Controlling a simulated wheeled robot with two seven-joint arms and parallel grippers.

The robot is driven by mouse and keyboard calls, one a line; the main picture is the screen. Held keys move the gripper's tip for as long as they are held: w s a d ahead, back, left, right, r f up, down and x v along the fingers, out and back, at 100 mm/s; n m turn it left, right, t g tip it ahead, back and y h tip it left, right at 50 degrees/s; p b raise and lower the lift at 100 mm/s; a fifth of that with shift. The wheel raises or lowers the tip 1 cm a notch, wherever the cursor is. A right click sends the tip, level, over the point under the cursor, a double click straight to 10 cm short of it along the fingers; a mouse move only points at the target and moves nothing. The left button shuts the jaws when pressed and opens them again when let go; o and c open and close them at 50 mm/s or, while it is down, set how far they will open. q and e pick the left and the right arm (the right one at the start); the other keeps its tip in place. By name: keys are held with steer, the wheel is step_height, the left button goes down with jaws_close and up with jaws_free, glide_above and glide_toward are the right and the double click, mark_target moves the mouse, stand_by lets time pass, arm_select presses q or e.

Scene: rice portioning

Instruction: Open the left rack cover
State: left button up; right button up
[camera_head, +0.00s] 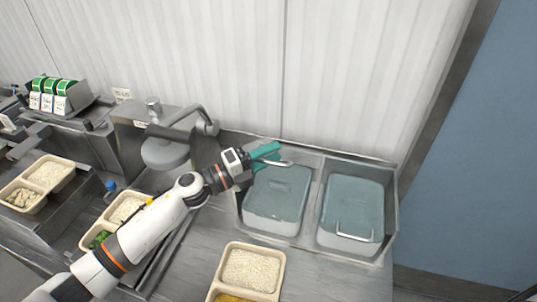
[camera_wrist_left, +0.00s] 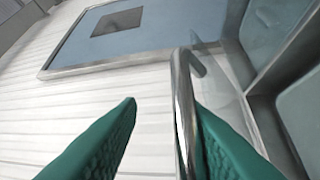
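The left rack cover's silver handle (camera_head: 279,164) shows at the far end of the left bin, against my left gripper's teal fingers (camera_head: 265,152). The translucent cover seems swung up, but its exact angle is hard to tell. The fingers are not closed on the bar. My right gripper is not in view.
The right bin's cover (camera_head: 352,197) lies shut, its handle (camera_head: 356,236) at the near side. A rice tray (camera_head: 251,268) stands in front on the counter. A grey faucet-like machine (camera_head: 170,140) is left of the gripper. The corrugated wall (camera_head: 330,80) rises close behind.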

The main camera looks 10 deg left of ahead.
arm_select(q)
steer(key=shift+s+a+f+b, duration=0.15)
steer(key=shift+a+f+b, duration=0.05)
steer(key=shift+a+b, duration=0.15)
steer(key=b+v, duration=0.4)
steer(key=v, duration=0.7)
steer(key=shift+b, duration=0.35)
steer(key=shift+s+r, duration=0.1)
